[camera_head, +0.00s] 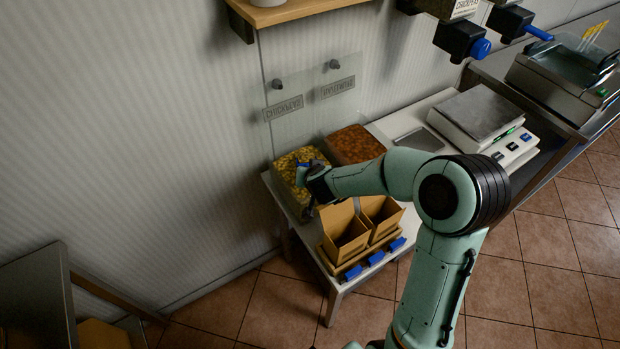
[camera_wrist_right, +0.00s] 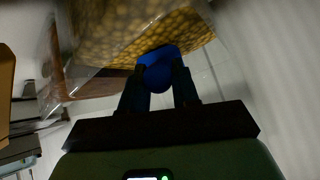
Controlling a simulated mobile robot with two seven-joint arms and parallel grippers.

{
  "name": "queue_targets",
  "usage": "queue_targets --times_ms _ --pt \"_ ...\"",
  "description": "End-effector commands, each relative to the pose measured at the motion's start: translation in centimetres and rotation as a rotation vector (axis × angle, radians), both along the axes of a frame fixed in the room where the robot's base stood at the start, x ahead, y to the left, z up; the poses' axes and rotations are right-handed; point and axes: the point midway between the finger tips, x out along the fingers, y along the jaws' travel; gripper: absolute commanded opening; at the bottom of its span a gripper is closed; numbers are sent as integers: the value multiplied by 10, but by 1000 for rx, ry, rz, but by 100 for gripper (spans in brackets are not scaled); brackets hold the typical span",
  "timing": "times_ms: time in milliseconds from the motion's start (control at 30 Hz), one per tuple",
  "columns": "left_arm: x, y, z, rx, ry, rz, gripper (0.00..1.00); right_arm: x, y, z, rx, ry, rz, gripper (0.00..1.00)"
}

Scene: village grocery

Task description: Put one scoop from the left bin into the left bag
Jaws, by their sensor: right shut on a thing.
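The left bin (camera_head: 283,165) is full of yellow chickpeas, which also fill the top of the right wrist view (camera_wrist_right: 135,32). My right gripper (camera_head: 303,172) is over this bin. In the right wrist view its fingers (camera_wrist_right: 160,75) are shut on a blue scoop (camera_wrist_right: 155,60), mainly its blue handle showing. The scoop's far end is hidden at the chickpeas, so I cannot tell its load. The left bag (camera_head: 343,241), an open brown paper bag, stands in front of the bins, beside the right bag (camera_head: 381,217). My left gripper is out of view.
The right bin (camera_head: 355,146) holds reddish-brown beans. A clear panel (camera_head: 310,105) with labels stands behind the bins. Several blue pieces (camera_head: 376,258) line the front of the wooden bag holder (camera_head: 338,268). A scale (camera_head: 477,113) stands to the right; a shelf (camera_head: 290,12) hangs above.

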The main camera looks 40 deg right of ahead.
Motion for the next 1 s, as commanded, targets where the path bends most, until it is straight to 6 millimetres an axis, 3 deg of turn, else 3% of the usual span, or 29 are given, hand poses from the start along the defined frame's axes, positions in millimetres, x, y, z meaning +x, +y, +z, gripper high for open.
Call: queue_targets --times_ms 600,1000 --pt "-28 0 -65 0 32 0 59 -3 3 2 -79 -131 1 0" --pt "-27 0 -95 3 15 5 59 -23 15 43 -171 -284 1 0"
